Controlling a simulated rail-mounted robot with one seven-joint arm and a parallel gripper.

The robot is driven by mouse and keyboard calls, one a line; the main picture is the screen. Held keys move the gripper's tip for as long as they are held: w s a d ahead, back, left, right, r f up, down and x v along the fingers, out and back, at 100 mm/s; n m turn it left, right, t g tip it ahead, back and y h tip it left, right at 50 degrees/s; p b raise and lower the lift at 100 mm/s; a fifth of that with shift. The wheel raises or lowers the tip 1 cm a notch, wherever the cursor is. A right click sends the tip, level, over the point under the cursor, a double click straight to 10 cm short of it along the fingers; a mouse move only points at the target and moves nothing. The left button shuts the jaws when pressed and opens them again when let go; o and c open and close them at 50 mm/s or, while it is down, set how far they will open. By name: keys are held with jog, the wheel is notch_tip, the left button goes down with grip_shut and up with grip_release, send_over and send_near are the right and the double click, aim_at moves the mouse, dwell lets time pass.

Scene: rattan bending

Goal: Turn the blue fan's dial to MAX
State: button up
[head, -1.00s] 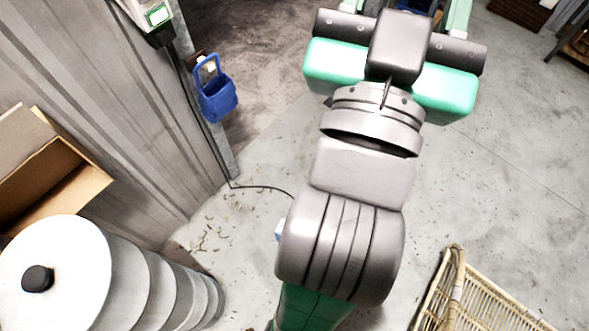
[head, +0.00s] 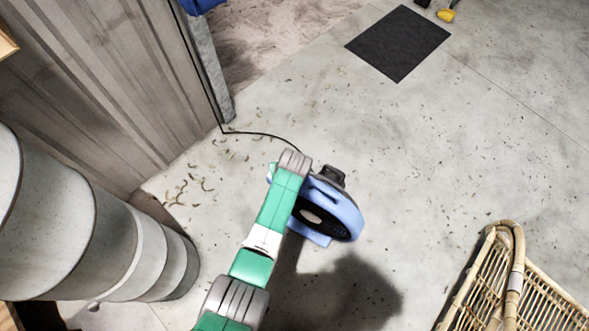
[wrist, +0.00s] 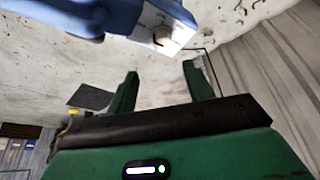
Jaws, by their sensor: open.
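The blue fan (head: 345,212) stands on the concrete floor in the middle of the head view, partly hidden by my green and grey arm. Its blue housing (wrist: 75,14) also crosses the top of the wrist view, with a white panel (wrist: 182,14) at its end. A small grey round part, likely the dial (wrist: 163,34), sits on that panel; its setting is too small to read. My gripper (wrist: 160,70) is open and empty, its two green fingers apart below the panel, not visibly touching it.
A black cable (head: 255,134) runs over the floor from the grey wall (head: 100,85) to the fan. Large pale cylinders (head: 95,240) stand at left. A rattan frame (head: 510,280) lies at lower right. A black mat (head: 398,43) lies behind; the floor right of the fan is clear.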

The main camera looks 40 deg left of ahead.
jog(key=b+x, duration=0.2)
jog(key=x, duration=0.1)
jog(key=b+x, duration=0.2)
jog(key=x, duration=0.1)
jog(key=s+b+x, duration=0.1)
jog(key=b+x, duration=0.1)
jog(key=x, duration=0.1)
jog(key=shift+d+f+b, duration=0.1)
jog(key=shift+d+b, duration=0.05)
jog(key=shift+b, duration=0.15)
jog(key=shift+c, duration=0.2)
jog(key=c, duration=0.9)
